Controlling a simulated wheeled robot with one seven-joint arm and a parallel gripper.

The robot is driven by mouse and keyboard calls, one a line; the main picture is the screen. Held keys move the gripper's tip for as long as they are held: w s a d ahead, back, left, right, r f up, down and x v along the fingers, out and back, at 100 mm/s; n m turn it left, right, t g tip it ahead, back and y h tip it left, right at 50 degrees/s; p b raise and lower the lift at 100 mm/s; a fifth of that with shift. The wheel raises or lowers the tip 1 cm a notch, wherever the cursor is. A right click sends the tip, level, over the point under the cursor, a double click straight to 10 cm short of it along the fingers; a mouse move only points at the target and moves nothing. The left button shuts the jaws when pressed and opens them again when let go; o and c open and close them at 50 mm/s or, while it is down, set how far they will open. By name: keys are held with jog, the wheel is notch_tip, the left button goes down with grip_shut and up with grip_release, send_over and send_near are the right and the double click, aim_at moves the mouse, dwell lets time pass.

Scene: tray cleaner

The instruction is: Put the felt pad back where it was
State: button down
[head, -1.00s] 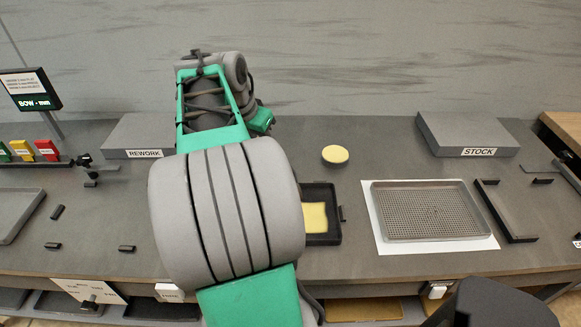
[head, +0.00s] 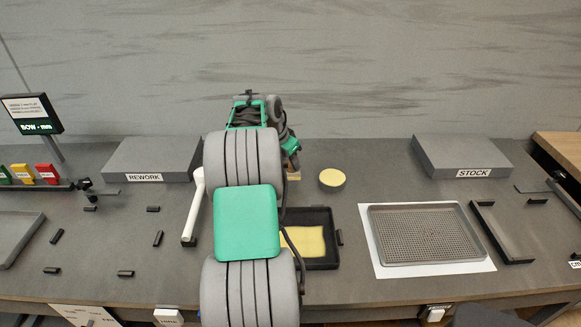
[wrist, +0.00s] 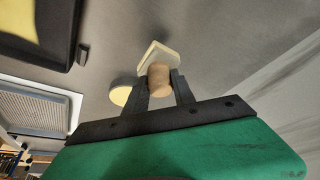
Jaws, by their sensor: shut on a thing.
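My gripper (wrist: 161,80) is shut on a round wooden handle attached to a cream block, which looks like the felt pad (wrist: 157,52). In the wrist view the block is beyond the fingertips, tilted. Whether it touches the bench is unclear. In the head view my arm hides most of the gripper, and only a small tan bit of the held piece (head: 294,175) shows beside the arm. A round yellow-topped disc (head: 332,178) sits on the bench just right of it, also visible in the wrist view (wrist: 121,95).
A black tray with a yellow sheet (head: 320,262) lies in front, partly behind my arm. A perforated grey tray (head: 374,228) rests on a white sheet to the right. REWORK (head: 150,155) and STOCK (head: 460,152) blocks stand at the back. A white-handled tool (head: 193,210) lies left of my arm.

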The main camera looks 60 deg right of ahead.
aim_at(290, 169)
jog(key=shift+f, duration=1.85)
jog(key=c, duration=1.1)
grip_release()
jog(key=shift+o, duration=0.2)
